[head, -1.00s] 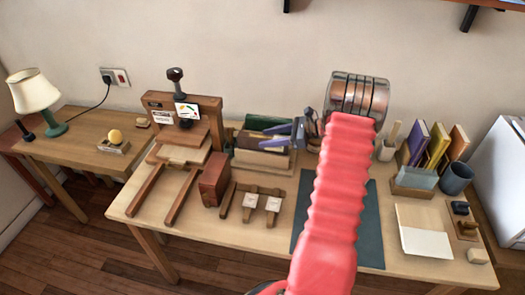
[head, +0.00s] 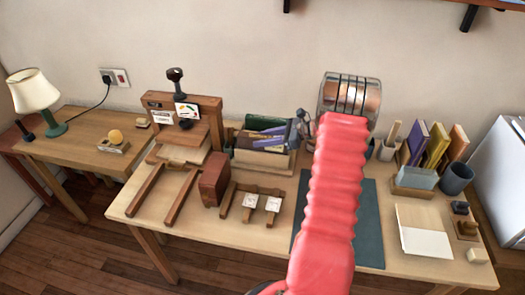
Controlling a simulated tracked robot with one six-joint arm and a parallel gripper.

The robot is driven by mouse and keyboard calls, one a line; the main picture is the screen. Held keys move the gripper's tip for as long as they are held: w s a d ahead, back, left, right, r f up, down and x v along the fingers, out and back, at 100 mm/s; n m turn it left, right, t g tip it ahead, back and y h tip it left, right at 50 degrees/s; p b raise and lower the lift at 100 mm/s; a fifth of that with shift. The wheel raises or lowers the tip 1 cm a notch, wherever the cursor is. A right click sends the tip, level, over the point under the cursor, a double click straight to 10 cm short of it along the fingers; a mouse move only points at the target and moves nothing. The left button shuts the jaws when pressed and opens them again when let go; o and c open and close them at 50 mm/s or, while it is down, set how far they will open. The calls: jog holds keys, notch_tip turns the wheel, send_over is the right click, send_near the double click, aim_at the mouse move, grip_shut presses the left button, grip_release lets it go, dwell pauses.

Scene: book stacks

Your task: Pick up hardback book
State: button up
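Several hardback books stand close together in a wooden holder at the back middle of the desk; a green one (head: 266,122) is at the rear. Which of them is the task's book I cannot tell. My red-sleeved arm covers part of the desk to the right.
A wooden press (head: 183,125) stands left of the holder, with a reddish-brown block (head: 214,180) in front. More upright books (head: 437,148) and a dark cup (head: 456,178) are at the right. A dark mat (head: 369,225) lies under my arm.

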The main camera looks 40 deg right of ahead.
grip_shut()
dwell(1.0)
